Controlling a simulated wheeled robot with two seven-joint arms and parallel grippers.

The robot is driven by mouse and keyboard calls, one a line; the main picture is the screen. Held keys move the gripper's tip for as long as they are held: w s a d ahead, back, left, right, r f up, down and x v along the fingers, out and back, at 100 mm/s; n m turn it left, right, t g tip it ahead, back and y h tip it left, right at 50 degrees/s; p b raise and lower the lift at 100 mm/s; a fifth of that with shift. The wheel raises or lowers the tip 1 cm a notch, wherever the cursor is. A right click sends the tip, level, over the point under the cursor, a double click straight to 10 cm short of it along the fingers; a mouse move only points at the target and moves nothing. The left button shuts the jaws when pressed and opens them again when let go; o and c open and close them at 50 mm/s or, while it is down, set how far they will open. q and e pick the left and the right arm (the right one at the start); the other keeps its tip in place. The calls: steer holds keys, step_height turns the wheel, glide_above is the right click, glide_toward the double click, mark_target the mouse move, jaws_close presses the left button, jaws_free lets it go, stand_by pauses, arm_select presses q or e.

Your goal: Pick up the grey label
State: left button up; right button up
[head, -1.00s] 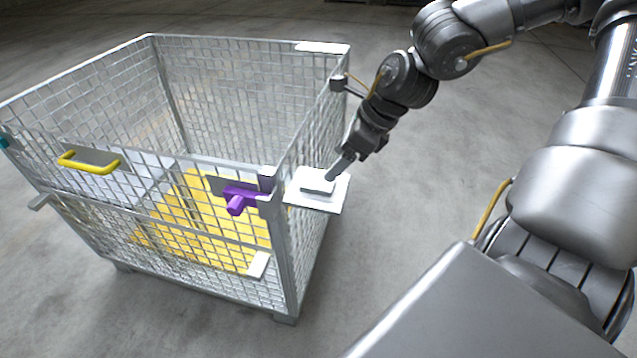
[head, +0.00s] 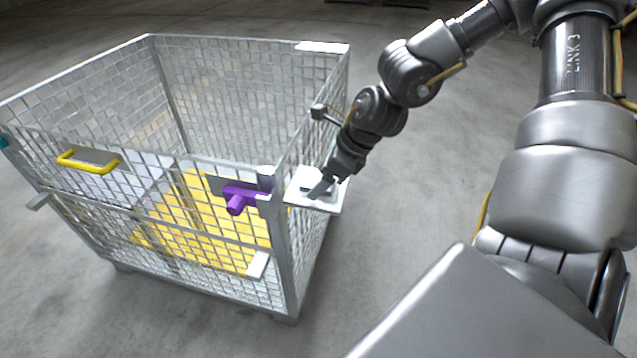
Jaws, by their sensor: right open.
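A small white shelf (head: 296,197) is fixed to the outside of the cage's right side, near its front corner. A small flat pale grey piece, which looks like the grey label (head: 309,184), lies on the shelf and is partly covered by my gripper. My right gripper (head: 319,191) reaches down from the upper right, with its dark fingers at the label. Its jaws are open, and I cannot tell whether they touch the label. My left gripper is not in view.
The wire mesh cage (head: 168,85) fills the left, with a yellow sheet (head: 195,225) inside. A purple latch (head: 238,198) and a yellow handle (head: 88,163) are on its front. The concrete floor right of the shelf is clear.

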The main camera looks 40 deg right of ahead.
mark_target(309, 179)
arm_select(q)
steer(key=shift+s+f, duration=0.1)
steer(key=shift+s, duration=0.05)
arm_select(e)
steer(key=c, duration=1.1)
steer(key=shift+o, duration=0.2)
steer(key=shift+r, duration=0.15)
